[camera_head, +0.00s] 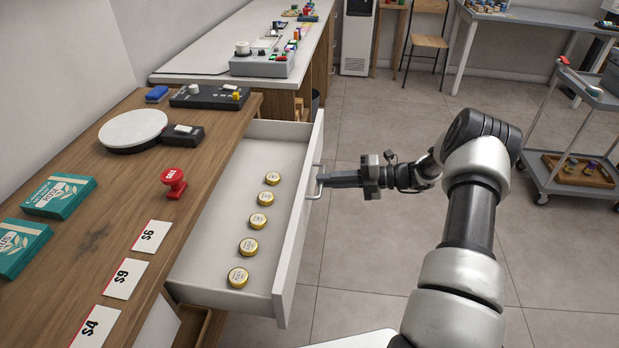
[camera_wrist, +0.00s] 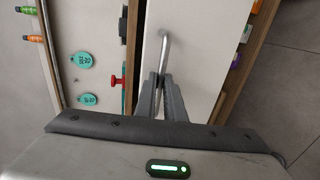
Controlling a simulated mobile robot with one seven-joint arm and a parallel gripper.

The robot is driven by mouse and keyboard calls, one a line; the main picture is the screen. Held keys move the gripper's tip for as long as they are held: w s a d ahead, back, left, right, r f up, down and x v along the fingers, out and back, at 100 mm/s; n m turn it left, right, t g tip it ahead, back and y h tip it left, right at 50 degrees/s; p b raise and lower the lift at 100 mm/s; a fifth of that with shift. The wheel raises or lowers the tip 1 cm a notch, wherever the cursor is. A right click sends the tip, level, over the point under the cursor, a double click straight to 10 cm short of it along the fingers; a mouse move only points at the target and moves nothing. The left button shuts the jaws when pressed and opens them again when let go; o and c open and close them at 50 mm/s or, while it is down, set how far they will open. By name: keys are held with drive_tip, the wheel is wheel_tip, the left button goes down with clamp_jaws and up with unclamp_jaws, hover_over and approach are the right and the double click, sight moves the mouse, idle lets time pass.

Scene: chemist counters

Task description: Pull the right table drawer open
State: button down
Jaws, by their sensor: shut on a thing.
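The white drawer (camera_head: 298,235) is pulled out from the wooden table (camera_head: 130,170) in the head view, with its inside exposed. Several round gold-lidded tins (camera_head: 258,221) lie in a row in it. A metal bar handle (camera_head: 318,187) is on its outer front. My gripper (camera_head: 322,181) is shut on that handle, reaching it from the right. In the wrist view the silver handle (camera_wrist: 165,48) runs down between the two fingers of my gripper (camera_wrist: 161,82). The exact contact at the fingertips is small in both views.
On the tabletop are a round white plate (camera_head: 133,128), a red stamp (camera_head: 174,182), teal boxes (camera_head: 59,196) and price cards (camera_head: 145,241). A grey cart (camera_head: 575,125) stands at the right. Tiled floor (camera_head: 375,250) is clear beside the drawer front.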

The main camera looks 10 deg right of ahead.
drive_tip(key=shift+f+v, duration=0.2)
drive_tip(key=shift+v, duration=0.8)
drive_tip(key=c, duration=1.9)
unclamp_jaws()
drive_tip(key=shift+o, duration=0.2)
drive_tip(key=shift+d, duration=0.15)
drive_tip(key=v, duration=1.7)
drive_tip(key=shift+p, duration=0.3)
drive_tip(key=shift+d, duration=0.1)
